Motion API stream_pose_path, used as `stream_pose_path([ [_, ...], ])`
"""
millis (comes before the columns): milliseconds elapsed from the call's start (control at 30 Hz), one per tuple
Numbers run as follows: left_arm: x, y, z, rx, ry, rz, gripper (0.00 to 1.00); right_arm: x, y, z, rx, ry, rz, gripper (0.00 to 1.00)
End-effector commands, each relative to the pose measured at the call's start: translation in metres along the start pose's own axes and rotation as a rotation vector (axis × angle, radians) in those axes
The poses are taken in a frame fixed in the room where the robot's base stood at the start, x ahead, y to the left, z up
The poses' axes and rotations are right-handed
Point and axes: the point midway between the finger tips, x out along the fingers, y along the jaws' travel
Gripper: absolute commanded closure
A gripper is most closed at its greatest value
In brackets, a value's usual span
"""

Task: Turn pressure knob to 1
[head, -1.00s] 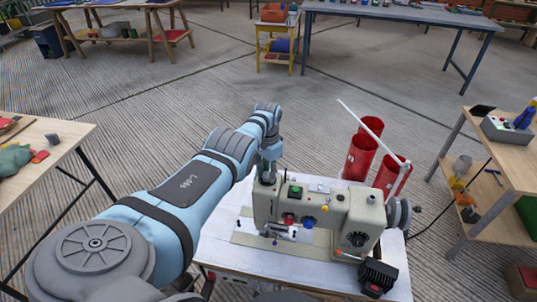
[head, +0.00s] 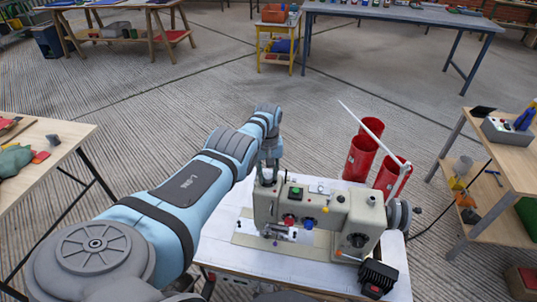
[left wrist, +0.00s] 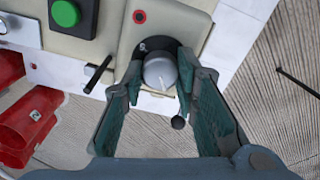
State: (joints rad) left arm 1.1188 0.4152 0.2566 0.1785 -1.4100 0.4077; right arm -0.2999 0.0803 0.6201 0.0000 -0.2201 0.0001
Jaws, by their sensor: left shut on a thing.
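The pressure knob (left wrist: 160,72) is a round grey knob with a white pointer line, on a dark dial plate (left wrist: 150,46) at the end of the sewing machine's top, in the left wrist view. The pointer aims toward the lower right of that view. My left gripper (left wrist: 159,82) has its two green-padded fingers on either side of the knob, shut on it. In the head view my left gripper (head: 268,172) reaches down to the left end of the beige sewing machine (head: 330,215). The knob is hidden there. My right gripper is not in view.
A green button (left wrist: 65,13) and a black lever (left wrist: 98,74) are near the knob. Red cylinders (head: 358,158) stand behind the machine. The machine sits on a white table (head: 225,250). Wooden tables (head: 30,150) stand to the left and right (head: 515,150).

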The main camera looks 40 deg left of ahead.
Motion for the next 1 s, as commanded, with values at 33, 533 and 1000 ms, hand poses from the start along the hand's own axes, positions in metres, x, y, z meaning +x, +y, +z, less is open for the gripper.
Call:
stream_pose_path([
  [33, 0.0009, 0.0005, 0.0015, -0.038, -0.004, 0.000, 1.00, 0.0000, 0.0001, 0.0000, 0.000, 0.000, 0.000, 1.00],
  [533, 0.0013, 0.0009, 0.0023, -0.512, -0.007, -0.001, 1.00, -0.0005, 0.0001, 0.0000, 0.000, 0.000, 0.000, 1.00],
  [1000, 0.0015, 0.0013, 0.0029, -0.958, -0.008, -0.002, 1.00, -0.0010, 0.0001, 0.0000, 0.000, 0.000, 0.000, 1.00],
])
